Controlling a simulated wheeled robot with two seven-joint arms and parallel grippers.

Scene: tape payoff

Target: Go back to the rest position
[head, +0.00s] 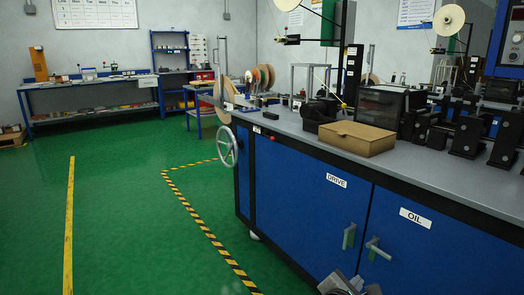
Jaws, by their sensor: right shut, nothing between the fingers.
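My right gripper (350,284) shows at the bottom edge of the head view, partly cut off by the frame. It is shut and holds nothing. It is in front of the blue cabinet (290,200), below the two door handles. I cannot tell how far it is from the doors. My left gripper is not in view.
The DRIVE and OIL doors have handles (348,236) that stick out. A grey worktop (430,170) above carries a cardboard box (356,138) and machinery. A handwheel (227,147) juts from the cabinet's left end. Green floor (130,200) at left is clear, with yellow and striped lines.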

